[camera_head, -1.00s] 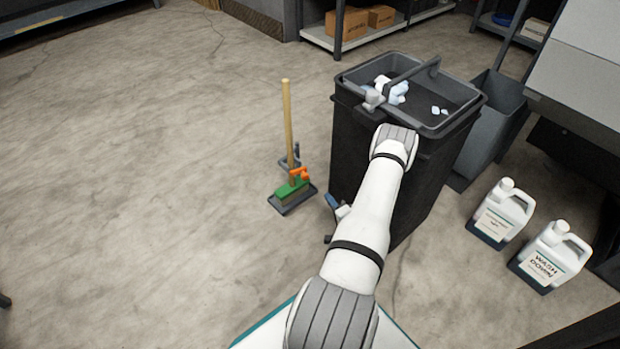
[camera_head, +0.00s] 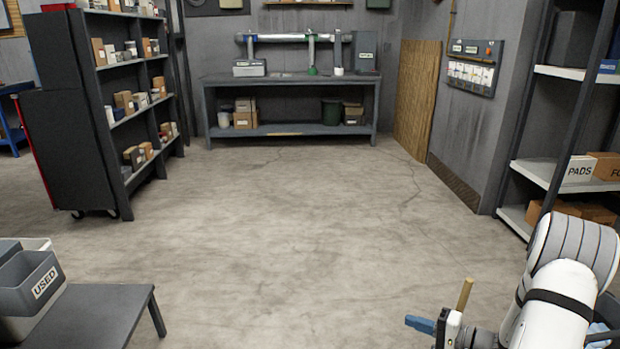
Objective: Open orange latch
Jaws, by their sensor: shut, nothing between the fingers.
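No orange latch shows in the current head view. The top of a wooden handle (camera_head: 465,293) rises at the lower right, just behind my gripper. My gripper (camera_head: 420,324), with blue fingertips pointing left, is at the bottom edge of the picture beside that handle. It is shut and holds nothing.
A grey bin marked USED (camera_head: 28,283) stands on a dark table (camera_head: 110,303) at lower left. A wheeled shelf rack (camera_head: 85,130) is at left and a long workbench (camera_head: 290,82) at the back. White shelves (camera_head: 545,172) stand at right. The middle floor is clear.

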